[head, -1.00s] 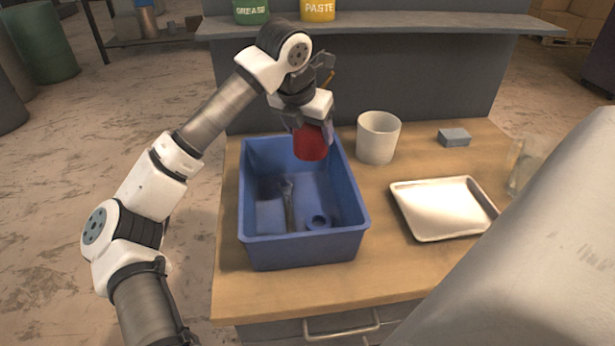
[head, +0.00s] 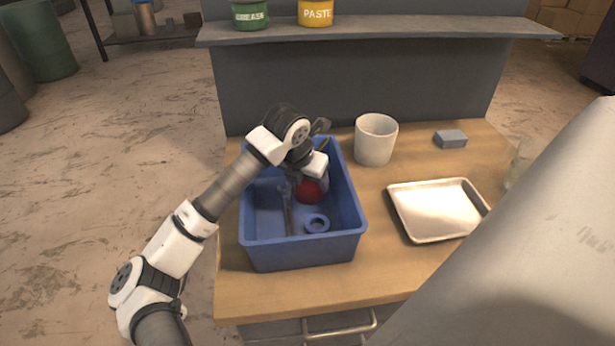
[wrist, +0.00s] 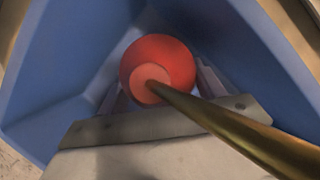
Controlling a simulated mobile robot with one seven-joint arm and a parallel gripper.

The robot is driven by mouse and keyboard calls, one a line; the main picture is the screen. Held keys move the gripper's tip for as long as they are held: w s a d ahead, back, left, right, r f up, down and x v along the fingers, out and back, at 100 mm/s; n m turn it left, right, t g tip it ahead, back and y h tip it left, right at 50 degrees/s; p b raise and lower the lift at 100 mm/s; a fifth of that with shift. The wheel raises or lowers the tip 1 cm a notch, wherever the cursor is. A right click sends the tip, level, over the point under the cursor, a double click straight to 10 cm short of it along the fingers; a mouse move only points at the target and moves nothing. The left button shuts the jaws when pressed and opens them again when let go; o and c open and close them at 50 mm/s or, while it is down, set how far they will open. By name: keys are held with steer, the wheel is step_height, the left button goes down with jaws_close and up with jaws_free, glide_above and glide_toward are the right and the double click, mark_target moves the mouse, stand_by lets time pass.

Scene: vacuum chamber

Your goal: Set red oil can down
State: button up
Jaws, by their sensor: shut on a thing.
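The red oil can (head: 309,192) is down inside the blue bin (head: 305,250), toward its back right. Most of the can is hidden by my gripper (head: 312,180) in the head view. In the wrist view the can (wrist: 160,62) shows as a red round body with a brass spout (wrist: 235,125) running to the lower right. My gripper (wrist: 158,85) is shut on the can, with blue bin walls on both sides. I cannot tell whether the can touches the bin floor.
In the bin lie a wrench-like tool (head: 287,208) and a blue ring (head: 316,223). To the right stand a white cup (head: 375,140), a metal tray (head: 437,209), a grey block (head: 450,139) and a clear glass (head: 519,163). A shelf (head: 400,27) holds green and yellow tins.

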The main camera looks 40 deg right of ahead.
steer(key=shift+f, duration=0.2)
steer(key=o, duration=1.1)
steer(key=shift+r, duration=0.1)
steer(key=shift+r, duration=0.1)
